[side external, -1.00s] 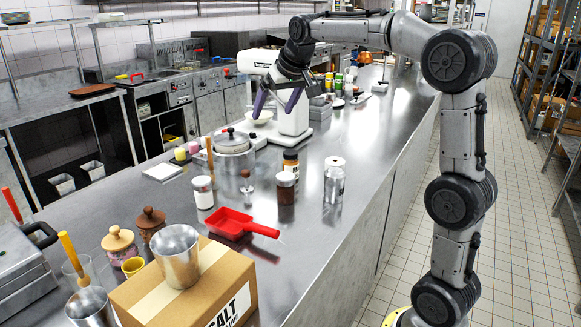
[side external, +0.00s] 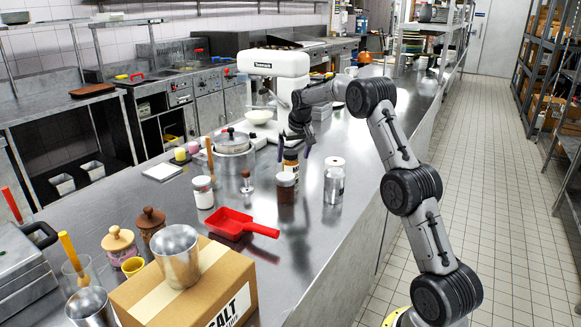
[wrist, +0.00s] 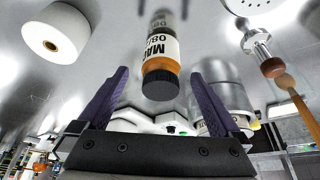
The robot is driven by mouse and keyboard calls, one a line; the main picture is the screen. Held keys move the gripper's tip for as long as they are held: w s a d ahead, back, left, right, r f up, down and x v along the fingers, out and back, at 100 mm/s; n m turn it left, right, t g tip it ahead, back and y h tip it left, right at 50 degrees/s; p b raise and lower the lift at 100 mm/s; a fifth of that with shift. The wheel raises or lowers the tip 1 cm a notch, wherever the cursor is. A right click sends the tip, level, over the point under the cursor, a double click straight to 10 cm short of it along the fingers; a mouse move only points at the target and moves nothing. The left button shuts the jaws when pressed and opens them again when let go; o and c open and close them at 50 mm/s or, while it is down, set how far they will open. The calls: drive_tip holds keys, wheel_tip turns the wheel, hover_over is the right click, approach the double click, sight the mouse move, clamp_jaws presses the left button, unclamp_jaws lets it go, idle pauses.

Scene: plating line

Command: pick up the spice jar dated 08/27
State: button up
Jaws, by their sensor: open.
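A spice jar (side external: 291,168) with a dark cap, orange contents and a white label stands on the steel counter. In the wrist view the jar (wrist: 161,62) shows between my fingers; its label reads "MA…" and a date starting "08/", the rest not clear. My gripper (side external: 296,150) is open at the jar's top, its purple fingers on either side; I cannot tell whether they touch it. My gripper's fingers also show in the wrist view (wrist: 160,80).
A cardboard box (side external: 200,290) is in front. The counter's right side is clear.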

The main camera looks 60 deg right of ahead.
sight(290, 166)
drive_tip(key=shift+x, duration=3.35)
drive_tip(key=shift+w+a, duration=0.1)
drive_tip(key=shift+c, duration=0.3)
drive_tip(key=c, duration=1.4)
drive_tip(key=shift+r, duration=0.1)
clamp_jaws()
drive_tip(key=shift+r, duration=0.1)
